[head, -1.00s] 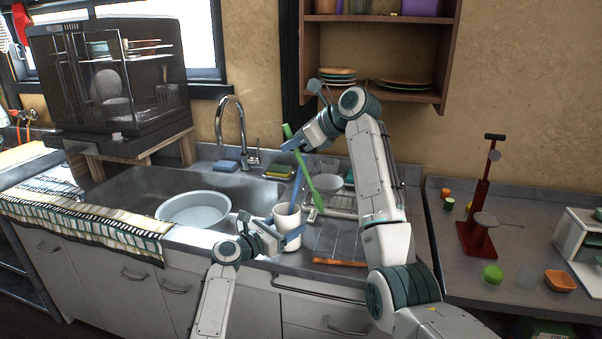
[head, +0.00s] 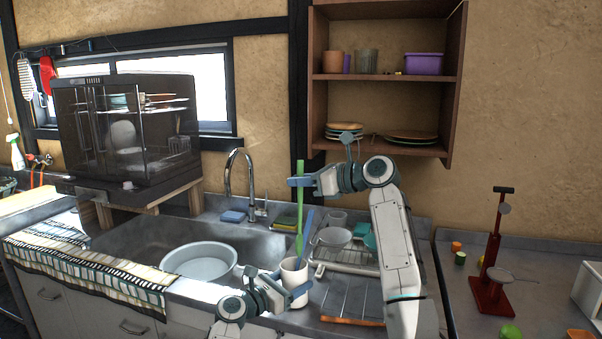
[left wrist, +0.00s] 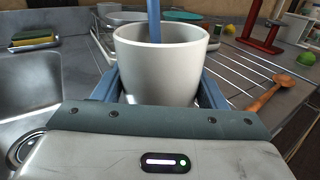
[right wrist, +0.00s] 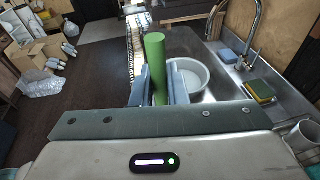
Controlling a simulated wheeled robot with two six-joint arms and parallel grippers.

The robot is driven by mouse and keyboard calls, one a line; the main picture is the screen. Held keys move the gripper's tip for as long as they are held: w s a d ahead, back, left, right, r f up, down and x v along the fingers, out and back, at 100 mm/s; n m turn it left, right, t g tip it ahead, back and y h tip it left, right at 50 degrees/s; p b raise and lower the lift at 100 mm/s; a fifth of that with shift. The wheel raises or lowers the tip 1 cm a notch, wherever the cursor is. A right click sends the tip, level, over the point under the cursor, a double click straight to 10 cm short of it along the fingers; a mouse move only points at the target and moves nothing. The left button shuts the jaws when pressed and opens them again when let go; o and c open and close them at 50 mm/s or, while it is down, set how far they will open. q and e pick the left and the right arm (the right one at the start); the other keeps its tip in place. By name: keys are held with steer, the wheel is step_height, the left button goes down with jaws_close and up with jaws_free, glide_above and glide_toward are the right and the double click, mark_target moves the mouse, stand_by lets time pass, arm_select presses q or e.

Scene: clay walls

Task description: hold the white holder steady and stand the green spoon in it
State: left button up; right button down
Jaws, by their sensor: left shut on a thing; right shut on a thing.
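The white holder (head: 292,271) stands on the counter at the sink's right edge. My left gripper (head: 297,292) is shut on it, its fingers on either side of the cup in the left wrist view (left wrist: 160,70). A blue utensil (left wrist: 153,20) stands in the holder. My right gripper (head: 302,182) is shut on the green spoon (head: 300,215), high above the holder. The spoon hangs about upright, its wider end down, close over the holder's mouth in the head view. Its upper part shows between the fingers in the right wrist view (right wrist: 156,60).
A wire dish rack (head: 345,262) with bowls stands right of the holder, near a wooden spoon (head: 350,321). The sink (head: 130,240) with a white basin (head: 199,262) lies left. The faucet (head: 240,180) and sponges (head: 284,223) are behind. A shelf (head: 385,80) hangs above.

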arm_select(q)
steer(key=shift+r, duration=0.1)
arm_select(e)
steer(key=shift+f, duration=4.7)
steer(key=c, duration=1.3)
jaws_free()
steer(key=shift+c, duration=0.2)
steer(key=shift+d, duration=0.15)
steer(key=v, duration=1.1)
steer(key=shift+s+d, duration=0.25)
steer(key=shift+r, duration=0.1)
